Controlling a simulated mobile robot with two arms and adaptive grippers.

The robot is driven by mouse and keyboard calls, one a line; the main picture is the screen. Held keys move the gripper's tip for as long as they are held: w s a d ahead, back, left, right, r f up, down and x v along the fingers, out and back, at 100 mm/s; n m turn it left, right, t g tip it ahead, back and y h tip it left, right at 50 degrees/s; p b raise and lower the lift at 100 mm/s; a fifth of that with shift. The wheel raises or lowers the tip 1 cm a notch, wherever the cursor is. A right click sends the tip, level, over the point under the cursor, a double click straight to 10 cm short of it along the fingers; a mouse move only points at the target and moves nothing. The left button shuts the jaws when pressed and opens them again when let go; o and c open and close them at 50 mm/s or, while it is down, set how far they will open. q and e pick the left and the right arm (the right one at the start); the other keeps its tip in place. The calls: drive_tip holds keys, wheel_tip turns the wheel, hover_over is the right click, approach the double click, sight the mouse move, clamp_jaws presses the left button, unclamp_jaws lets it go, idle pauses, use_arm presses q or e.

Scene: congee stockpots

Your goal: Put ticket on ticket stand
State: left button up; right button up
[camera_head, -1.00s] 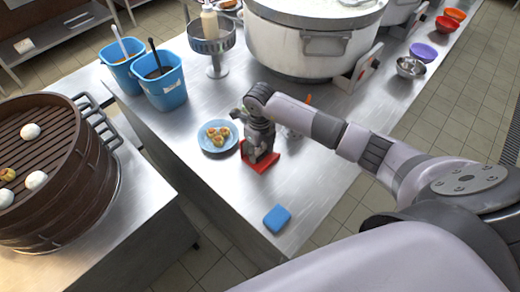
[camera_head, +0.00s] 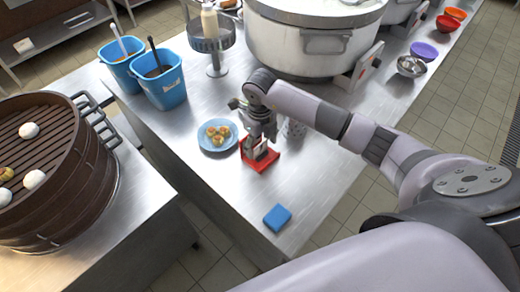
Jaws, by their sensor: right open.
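The red ticket stand (camera_head: 262,163) sits on the steel counter, right of the small blue plate. A small pale piece, which looks like the ticket (camera_head: 260,152), stands upright at the stand, partly covered by my fingers. I cannot tell whether it rests fully in the stand. My right gripper (camera_head: 257,145) is open, pointing down just above and behind the stand, close to the pale piece. My left gripper is not in view.
A blue plate (camera_head: 217,136) with dumplings lies just left of the stand. A perforated metal cup (camera_head: 293,128) stands close behind my right wrist. A large stockpot (camera_head: 312,45) is behind. A blue sponge (camera_head: 277,217) lies near the front edge, with bare counter around it.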

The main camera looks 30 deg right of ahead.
sight(260, 145)
wheel_tip(260, 145, up, 9)
drive_tip(key=shift+f+b, duration=0.1)
drive_tip(key=shift+b, duration=0.8)
drive_tip(key=shift+f, duration=0.1)
